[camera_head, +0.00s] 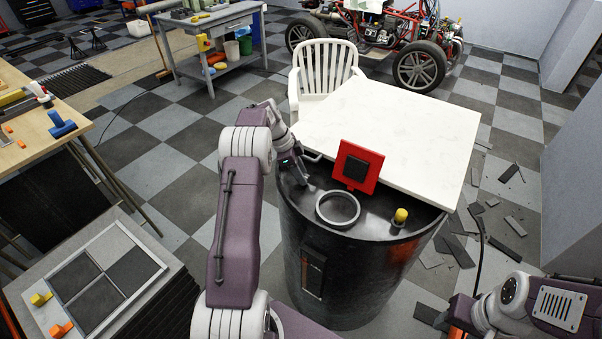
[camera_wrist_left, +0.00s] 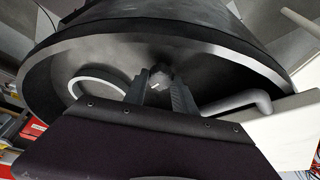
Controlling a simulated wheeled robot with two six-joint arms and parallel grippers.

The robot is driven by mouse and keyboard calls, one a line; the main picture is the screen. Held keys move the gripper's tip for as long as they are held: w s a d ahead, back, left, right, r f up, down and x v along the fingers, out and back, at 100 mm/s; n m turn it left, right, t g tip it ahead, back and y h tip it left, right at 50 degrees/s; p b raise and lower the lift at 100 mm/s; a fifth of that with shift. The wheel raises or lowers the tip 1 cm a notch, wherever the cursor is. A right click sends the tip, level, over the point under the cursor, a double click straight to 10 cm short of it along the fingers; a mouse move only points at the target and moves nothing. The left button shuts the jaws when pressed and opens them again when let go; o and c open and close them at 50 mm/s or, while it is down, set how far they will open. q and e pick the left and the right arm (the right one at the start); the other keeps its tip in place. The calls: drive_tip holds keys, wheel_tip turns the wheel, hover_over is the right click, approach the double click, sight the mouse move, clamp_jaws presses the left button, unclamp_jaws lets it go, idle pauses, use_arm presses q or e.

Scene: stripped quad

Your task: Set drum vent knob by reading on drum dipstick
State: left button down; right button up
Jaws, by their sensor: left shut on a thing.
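The black drum (camera_head: 335,275) stands in the middle of the head view. My left gripper (camera_head: 300,181) reaches down to the left part of its top. In the left wrist view the fingers (camera_wrist_left: 160,92) are closed around a small dark knob with a pale mark (camera_wrist_left: 160,76), which looks like the vent knob; in the head view the gripper hides it. A yellow cap (camera_head: 401,215) stands up at the right of the drum top; it may be the dipstick's, and no reading is legible. My right gripper (camera_head: 459,314) is low at the right, its jaws unclear.
A pale ring (camera_head: 338,208) and an upright red plate with a black square (camera_head: 366,181) are on the drum top. A bent grey bar (camera_wrist_left: 237,103) is beside my left gripper. A white tabletop (camera_head: 400,125) overhangs the drum's back. Dark debris (camera_head: 455,248) lies on the floor at right.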

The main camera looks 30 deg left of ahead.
use_arm(q)
drive_tip(key=c, duration=1)
unclamp_jaws()
